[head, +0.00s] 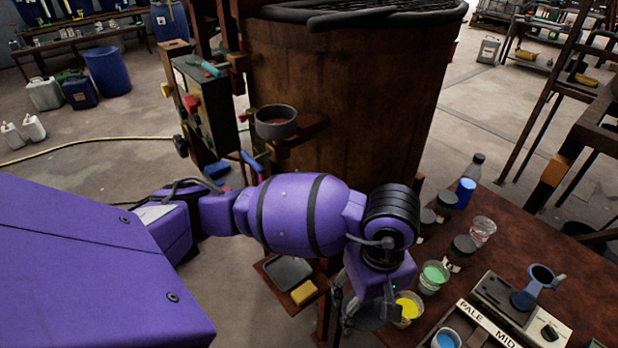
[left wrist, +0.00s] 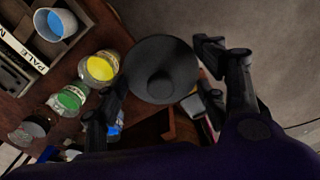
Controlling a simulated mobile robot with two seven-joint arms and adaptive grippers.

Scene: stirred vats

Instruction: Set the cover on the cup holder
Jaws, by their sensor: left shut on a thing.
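My left gripper (head: 352,312) hangs over the front edge of the brown table, pointing down. It is shut on a dark round cover (left wrist: 163,62) with a central knob, which lies between the fingers in the left wrist view. In the head view the cover (head: 372,314) is partly hidden behind the gripper. What looks like the cup holder (head: 276,112), a grey round open-topped ring, sits on a bracket at the side of the rusty vat, up and left of the gripper. Nothing covers its top. My right gripper is not in view.
The table (head: 510,232) carries a yellow cup (head: 408,309), a green cup (head: 433,277), dark-lidded jars, a bottle and a labelled tray (head: 490,325). The vat (head: 345,100) stands behind my arm. A low shelf (head: 284,274) holds a yellow sponge. A control box (head: 207,100) stands left of the holder.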

